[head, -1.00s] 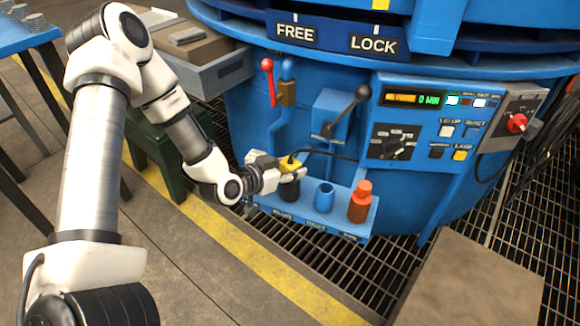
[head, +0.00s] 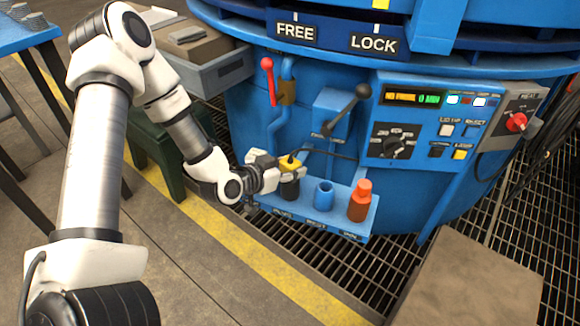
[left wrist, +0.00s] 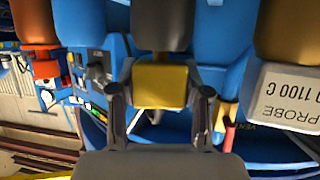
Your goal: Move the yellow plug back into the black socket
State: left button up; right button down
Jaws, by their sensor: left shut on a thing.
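In the left wrist view, my left gripper (left wrist: 160,97) is shut on the yellow plug (left wrist: 160,86). My right gripper is not in view.
The blue shelf (head: 338,222) also bears an empty blue socket (head: 324,195) and an orange plug (head: 362,190) in a brown socket. A black-knobbed lever (head: 362,91) and a red-knobbed lever (head: 267,66) stand behind. A control panel (head: 414,122) is at the right.

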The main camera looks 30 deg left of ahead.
pick_arm(q)
jog(key=shift+f+b, duration=0.3)
jog(key=shift+f, duration=0.15)
jog(key=o, duration=0.9)
jog(key=p+v, duration=0.4)
jog(key=p, duration=0.1)
jog(key=shift+s+r, duration=0.2)
jog(key=shift+r, duration=0.1)
jog(key=p, duration=0.6)
send_near(285, 171)
jog(key=shift+w+f, duration=0.35)
jog(key=shift+w, duration=0.1)
